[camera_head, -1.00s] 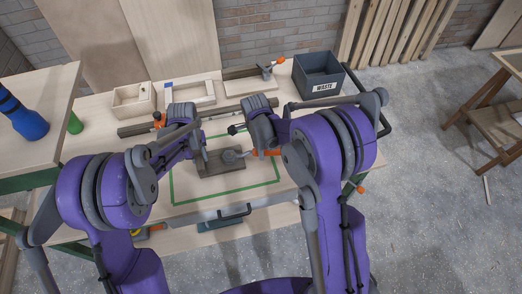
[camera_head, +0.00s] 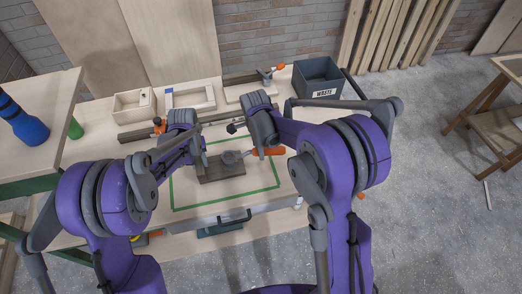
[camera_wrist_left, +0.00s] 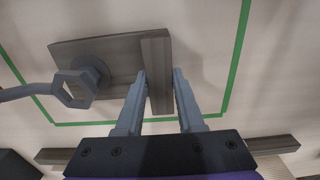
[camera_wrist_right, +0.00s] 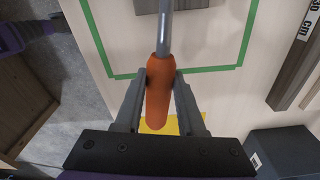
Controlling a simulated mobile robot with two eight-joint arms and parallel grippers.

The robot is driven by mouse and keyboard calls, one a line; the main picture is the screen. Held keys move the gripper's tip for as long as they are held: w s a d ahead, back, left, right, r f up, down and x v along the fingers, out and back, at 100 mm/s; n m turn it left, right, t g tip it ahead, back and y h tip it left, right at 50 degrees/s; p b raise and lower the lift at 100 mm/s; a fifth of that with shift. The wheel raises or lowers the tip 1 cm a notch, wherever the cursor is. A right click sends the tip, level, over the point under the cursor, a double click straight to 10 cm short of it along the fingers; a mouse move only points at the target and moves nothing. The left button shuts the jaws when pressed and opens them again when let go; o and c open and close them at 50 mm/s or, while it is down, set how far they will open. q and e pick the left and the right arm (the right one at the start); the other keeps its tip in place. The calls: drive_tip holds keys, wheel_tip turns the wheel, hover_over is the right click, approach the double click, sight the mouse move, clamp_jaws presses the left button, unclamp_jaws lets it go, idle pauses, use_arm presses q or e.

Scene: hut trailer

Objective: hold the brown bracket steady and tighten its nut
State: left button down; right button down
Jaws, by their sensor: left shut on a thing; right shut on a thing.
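The brown bracket (camera_head: 222,168) is a flat plate lying inside the green outline on the workbench, with a raised flange (camera_wrist_left: 158,75) along one side. My left gripper (camera_head: 203,158) is shut on this flange. A wrench with an orange handle (camera_head: 267,152) lies across the bracket from the right. Its grey ring head (camera_wrist_left: 74,88) is at the round grey nut area (camera_wrist_left: 95,70) on the plate; I cannot tell whether it is fully seated. My right gripper (camera_wrist_right: 160,85) is shut on the orange handle.
A waste bin (camera_head: 318,78), a wooden box (camera_head: 133,105), a pale frame (camera_head: 190,97) and an orange-handled clamp (camera_head: 268,74) stand along the back of the workbench. The green tape outline (camera_head: 228,204) has bare bench inside it around the bracket.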

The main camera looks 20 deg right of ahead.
drive_tip(key=shift+r, duration=0.1)
drive_tip(key=shift+r, duration=2.4)
use_arm(q)
drive_tip(key=shift+c, duration=2.2)
unclamp_jaws()
wheel_tip(320, 180, up, 12)
